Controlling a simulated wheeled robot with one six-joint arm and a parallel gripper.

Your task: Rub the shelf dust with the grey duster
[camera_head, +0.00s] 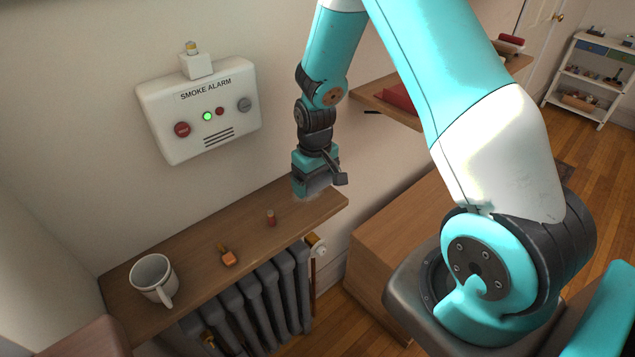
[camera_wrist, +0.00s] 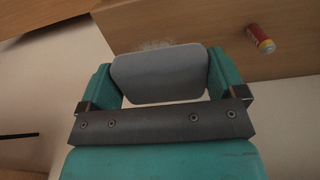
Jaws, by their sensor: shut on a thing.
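My gripper (camera_head: 314,186) is over the right end of the wooden shelf (camera_head: 190,264), above the radiator. In the wrist view my gripper (camera_wrist: 158,84) is shut on the grey duster (camera_wrist: 158,74), a rounded grey block between its two teal fingers. In the head view the duster is mostly hidden by the gripper. A pale, fuzzy patch of dust (camera_wrist: 153,45) shows at the duster's far edge on the shelf (camera_wrist: 207,43). The duster hides part of this patch. I cannot tell if the duster touches the shelf.
On the shelf stand a white mug (camera_head: 152,276), a small orange item (camera_head: 228,257) and a small red cylinder (camera_head: 270,217), also in the wrist view (camera_wrist: 259,38). A smoke alarm (camera_head: 200,112) is on the wall. A radiator (camera_head: 262,300) is below. A wooden cabinet (camera_head: 395,240) stands right.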

